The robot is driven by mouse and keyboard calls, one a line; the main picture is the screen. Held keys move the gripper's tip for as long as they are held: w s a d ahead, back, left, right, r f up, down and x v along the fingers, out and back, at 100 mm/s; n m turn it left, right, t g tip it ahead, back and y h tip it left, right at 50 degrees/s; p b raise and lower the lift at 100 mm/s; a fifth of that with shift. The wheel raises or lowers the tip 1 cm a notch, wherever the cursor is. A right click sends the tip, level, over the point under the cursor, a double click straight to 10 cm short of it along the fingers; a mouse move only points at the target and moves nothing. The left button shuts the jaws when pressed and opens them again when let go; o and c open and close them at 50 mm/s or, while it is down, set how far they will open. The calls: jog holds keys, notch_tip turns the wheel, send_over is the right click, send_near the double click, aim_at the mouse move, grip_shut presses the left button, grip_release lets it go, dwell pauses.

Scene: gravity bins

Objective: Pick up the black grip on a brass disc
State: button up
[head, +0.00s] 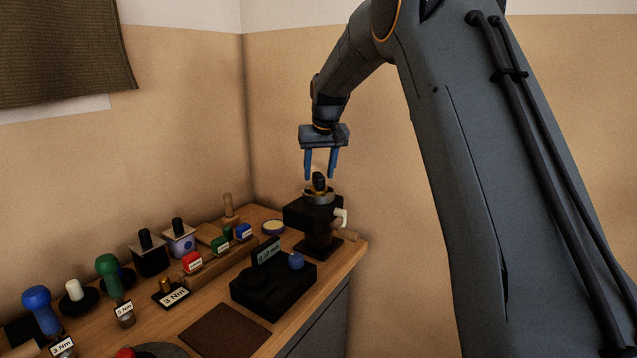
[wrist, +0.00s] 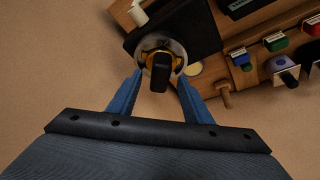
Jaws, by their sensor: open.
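The black grip (head: 319,181) stands upright on a brass disc (head: 319,193), which rests on top of a black stand at the back right end of the bench. In the wrist view the black grip (wrist: 160,72) shows between and just beyond the fingertips, with the brass disc (wrist: 150,58) partly hidden behind it. In the wrist view my gripper (wrist: 160,76) has one finger to each side of the grip.
The black stand (head: 305,213) has a white handle (head: 341,218) on its right. A black box with a display (head: 267,252) sits in front of it. Coloured knobs and a wooden rack (head: 205,262) fill the bench to the left. The wall is close behind.

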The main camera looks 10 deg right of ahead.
jog(key=shift+p+x, duration=0.3)
jog(key=shift+x, duration=0.9)
grip_shut()
jog(key=shift+r, duration=0.1)
notch_tip(320, 180, up, 10)
jog(key=b, duration=0.3)
jog(key=shift+f+b, duration=0.25)
jog(key=shift+b, duration=0.05)
jog(key=b, duration=0.2)
send_over(317, 172)
jog(key=s, duration=0.2)
jog(key=shift+f, duration=2.1)
jog(key=s+r+p, duration=0.1)
jog(key=s+r, duration=0.2)
jog(key=s, duration=0.9)
jog(key=shift+p, duration=0.3)
